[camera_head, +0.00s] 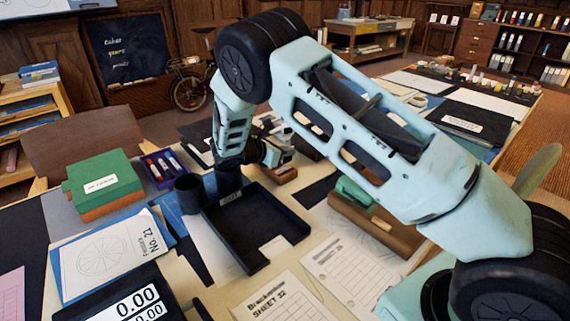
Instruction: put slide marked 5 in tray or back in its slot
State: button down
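My arm reaches from the lower right over the table and bends down at the upper left. My gripper (277,154) is low over the table, behind the black tray, and is small and partly hidden by my arm. I cannot tell whether its fingers are open or shut. A black open tray (258,262) with a small label and a notch in its front edge lies mid-table and looks empty. A wooden holder (378,225) with a green piece on it stands to its right, partly behind my arm. I cannot make out a slide marked 5 or its slot.
A green box (103,182) and a purple marker box (163,168) are further left. A black scale display (128,303) is at the lower left, and printed sheets (279,300) lie in front.

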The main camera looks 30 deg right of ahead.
aim_at(286, 164)
jog(key=shift+f, duration=2.15)
jog(key=shift+f, duration=0.3)
jog(key=c, duration=1.6)
grip_release()
jog(key=shift+c, duration=0.2)
jog(key=shift+r, duration=0.1)
